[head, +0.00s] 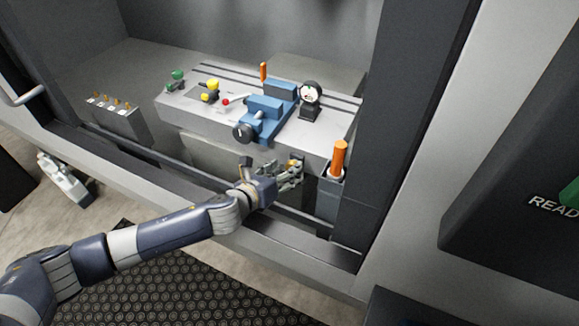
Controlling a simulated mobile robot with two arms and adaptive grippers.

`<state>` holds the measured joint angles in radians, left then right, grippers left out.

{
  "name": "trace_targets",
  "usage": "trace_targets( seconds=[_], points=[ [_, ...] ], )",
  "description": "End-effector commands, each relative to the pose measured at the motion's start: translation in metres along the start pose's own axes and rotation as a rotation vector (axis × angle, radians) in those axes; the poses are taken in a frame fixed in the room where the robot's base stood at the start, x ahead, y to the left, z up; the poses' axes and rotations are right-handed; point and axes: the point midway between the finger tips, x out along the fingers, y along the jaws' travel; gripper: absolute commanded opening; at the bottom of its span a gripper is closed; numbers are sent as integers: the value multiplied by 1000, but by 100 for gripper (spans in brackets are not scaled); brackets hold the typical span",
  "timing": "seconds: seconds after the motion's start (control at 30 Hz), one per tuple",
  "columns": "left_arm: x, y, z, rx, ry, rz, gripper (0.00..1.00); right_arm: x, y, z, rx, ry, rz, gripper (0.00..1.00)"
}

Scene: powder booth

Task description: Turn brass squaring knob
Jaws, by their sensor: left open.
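My left gripper (294,174) is open in front of the grey machine bed, below its front edge. A small brass-coloured piece (294,162) shows right at its fingers; I cannot tell whether this is the squaring knob or whether the fingers touch it. The blue vise (264,108) stands on the bed above the gripper, with a round black knob (242,132) at its front. The fingers hide part of the bed's front face. My right gripper is not in view.
An orange-handled tool (339,158) stands in a dark holder (328,194) right of the gripper. A dial gauge (310,94), a yellow knob (212,85) and a green knob (177,74) are on the bed. The booth's front sill (180,187) runs below the arm.

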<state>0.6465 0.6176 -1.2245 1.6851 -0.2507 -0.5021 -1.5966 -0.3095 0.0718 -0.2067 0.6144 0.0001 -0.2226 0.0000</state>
Motion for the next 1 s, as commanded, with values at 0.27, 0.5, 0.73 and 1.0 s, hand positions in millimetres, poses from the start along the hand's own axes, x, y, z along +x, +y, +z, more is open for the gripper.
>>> trace_targets(
  seconds=[0.27, 0.5, 0.73, 1.0],
  points=[
    [25, 0, 0, 0, 0, -1, 53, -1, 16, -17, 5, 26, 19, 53],
    [28, 0, 0, 0, 0, -1, 53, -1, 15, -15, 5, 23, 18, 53],
    [28, 0, 0, 0, 0, -1, 32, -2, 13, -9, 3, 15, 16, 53],
    [28, 0, 0, -5, 1, -2, 8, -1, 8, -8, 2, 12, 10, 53]
  ],
)
